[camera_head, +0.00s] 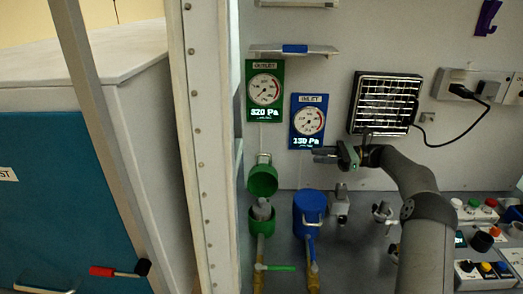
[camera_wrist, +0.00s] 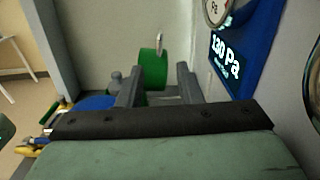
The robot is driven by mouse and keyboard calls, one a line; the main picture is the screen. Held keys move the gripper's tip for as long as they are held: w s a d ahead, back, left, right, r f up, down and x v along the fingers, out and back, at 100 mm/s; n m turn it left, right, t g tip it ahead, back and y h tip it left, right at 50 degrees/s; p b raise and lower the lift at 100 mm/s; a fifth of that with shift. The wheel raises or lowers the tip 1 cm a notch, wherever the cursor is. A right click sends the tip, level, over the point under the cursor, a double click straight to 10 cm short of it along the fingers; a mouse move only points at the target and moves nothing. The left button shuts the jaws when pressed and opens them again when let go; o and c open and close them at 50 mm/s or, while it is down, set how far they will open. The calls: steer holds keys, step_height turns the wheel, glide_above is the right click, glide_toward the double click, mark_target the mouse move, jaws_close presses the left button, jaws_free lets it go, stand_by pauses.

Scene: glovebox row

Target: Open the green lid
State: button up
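The green lid (camera_head: 262,180) stands raised and tilted up above the green container (camera_head: 257,222), which is uncovered with a grey piece showing in its mouth. In the wrist view the green lid (camera_wrist: 150,68) appears beyond my fingers, roughly between them. My gripper (camera_head: 322,154) is to the right of the lid and apart from it, in front of the wall below the blue gauge panel. Its two fingers also show in the wrist view (camera_wrist: 158,82), spread apart with nothing between them. The container's lower part is partly hidden in the wrist view.
A blue lidded container (camera_head: 308,212) stands right of the green one; its lid is down. A green valve handle (camera_head: 281,267) lies below. Gauge panels, green (camera_head: 265,90) and blue (camera_head: 309,122), hang on the wall. A white frame post (camera_head: 205,150) stands to the left.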

mark_target(266, 154)
steer(key=a+p, duration=0.1)
steer(key=a, duration=0.4)
steer(key=a+p, duration=0.1)
steer(key=a, duration=0.5)
steer(key=a+p, duration=0.2)
steer(key=a, duration=0.4)
steer(key=shift+s+a, duration=0.2)
steer(key=shift+s, duration=0.15)
jaws_close()
